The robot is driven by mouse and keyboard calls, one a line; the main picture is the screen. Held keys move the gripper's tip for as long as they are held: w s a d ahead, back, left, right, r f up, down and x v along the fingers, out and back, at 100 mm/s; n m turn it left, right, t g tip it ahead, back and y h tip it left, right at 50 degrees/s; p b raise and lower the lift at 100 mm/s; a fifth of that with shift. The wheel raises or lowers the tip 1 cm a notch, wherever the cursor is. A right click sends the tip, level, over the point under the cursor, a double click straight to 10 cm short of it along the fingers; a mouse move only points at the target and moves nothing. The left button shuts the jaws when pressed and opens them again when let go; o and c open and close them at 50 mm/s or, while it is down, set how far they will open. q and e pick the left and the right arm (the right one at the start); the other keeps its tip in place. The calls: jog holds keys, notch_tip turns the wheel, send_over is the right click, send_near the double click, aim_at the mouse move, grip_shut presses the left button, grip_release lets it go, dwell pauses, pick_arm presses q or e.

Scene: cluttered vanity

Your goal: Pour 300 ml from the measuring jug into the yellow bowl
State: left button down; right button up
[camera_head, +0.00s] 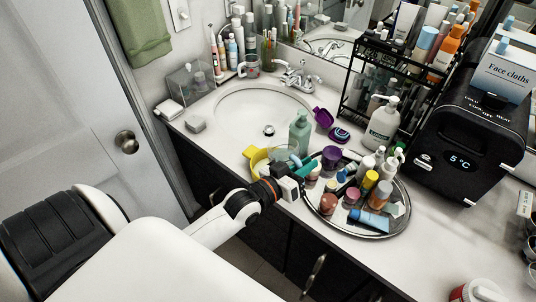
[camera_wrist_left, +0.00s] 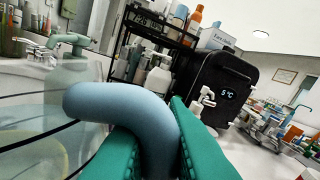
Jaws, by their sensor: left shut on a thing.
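The yellow bowl (camera_head: 257,158) sits at the counter's front edge, just in front of the sink, partly covered by the clear measuring jug (camera_head: 285,154). My left gripper (camera_head: 303,168) is at the right of the jug. In the left wrist view, the teal fingers of my left gripper (camera_wrist_left: 152,150) are shut around the jug's thick blue handle (camera_wrist_left: 105,105). The jug's clear wall (camera_wrist_left: 35,145) fills the lower left there. Its liquid level and exact tilt cannot be told. My right gripper is not in view.
A green pump bottle (camera_head: 299,134) stands close behind the jug. A purple jar (camera_head: 331,157) and an oval tray (camera_head: 392,228) crowded with cosmetics are to the right. A white pump bottle (camera_head: 383,126), a black rack (camera_head: 350,95) and a black mini fridge (camera_head: 440,165) stand behind. The sink (camera_head: 245,105) is empty.

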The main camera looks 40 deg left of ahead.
pick_arm(q)
jog(key=shift+r, duration=0.15)
jog(key=shift+a+r+n+p, duration=0.1)
jog(key=shift+r+n+p, duration=0.35)
jog(key=shift+p, duration=0.4)
dwell(0.4)
jog(key=shift+w+a+r+n+p, duration=0.1)
jog(key=shift+r+n+p, duration=0.1)
jog(key=shift+n+p, duration=0.35)
dwell(0.4)
jog(key=shift+w+a+r+n+g+p, duration=0.1)
jog(key=shift+a+r+n+g+p, duration=0.2)
jog(key=shift+n+p, duration=0.35)
